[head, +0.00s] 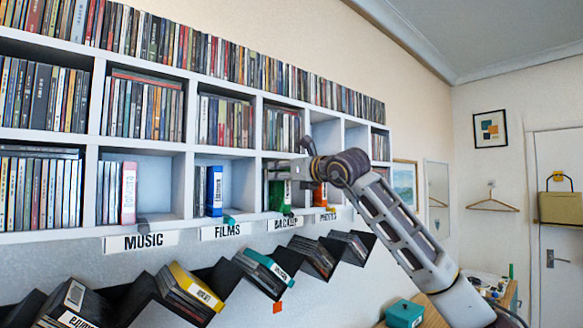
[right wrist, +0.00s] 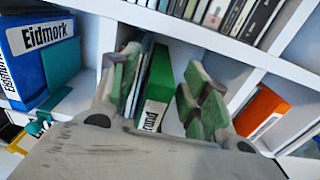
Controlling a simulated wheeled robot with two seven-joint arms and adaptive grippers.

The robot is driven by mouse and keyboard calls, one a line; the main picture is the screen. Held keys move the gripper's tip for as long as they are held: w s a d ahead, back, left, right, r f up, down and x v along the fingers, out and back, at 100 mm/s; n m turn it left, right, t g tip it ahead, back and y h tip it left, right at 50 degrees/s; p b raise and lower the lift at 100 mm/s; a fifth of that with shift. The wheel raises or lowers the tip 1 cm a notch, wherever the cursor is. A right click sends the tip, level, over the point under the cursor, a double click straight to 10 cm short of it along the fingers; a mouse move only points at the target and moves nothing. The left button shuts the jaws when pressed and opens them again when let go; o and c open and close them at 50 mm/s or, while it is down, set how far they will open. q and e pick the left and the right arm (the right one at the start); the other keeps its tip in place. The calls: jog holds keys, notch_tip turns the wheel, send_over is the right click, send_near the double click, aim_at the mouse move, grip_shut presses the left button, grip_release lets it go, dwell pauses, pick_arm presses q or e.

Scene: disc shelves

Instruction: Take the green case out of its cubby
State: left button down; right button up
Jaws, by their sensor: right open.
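The green case (head: 278,194) stands upright in the lower-row cubby above the BACKUP label (head: 285,224). In the right wrist view the green case (right wrist: 158,82) shows between the two fingers, nearer the left one, with a white label low on its spine. Thin cases stand against its left side. My right gripper (head: 292,174) is at the front of this cubby, open and empty, and partly hides the case in the head view. In the right wrist view its fingers (right wrist: 164,88) point into the cubby. I cannot tell how deep they reach. My left gripper is not in view.
A blue case (head: 215,190) stands in the cubby to the left, an orange case (head: 320,195) in the one to the right. White dividers and the shelf above (right wrist: 205,42) bound the cubby. Slanted bins of cases (head: 268,268) sit below.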

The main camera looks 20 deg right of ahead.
jog(key=shift+p+x, duration=0.35)
jog(key=shift+x, duration=0.75)
jog(key=shift+c, duration=0.2)
grip_shut()
jog(key=shift+s+r, duration=0.1)
jog(key=shift+r, duration=0.15)
jog(key=shift+s+d, duration=0.1)
jog(key=shift+s, duration=0.05)
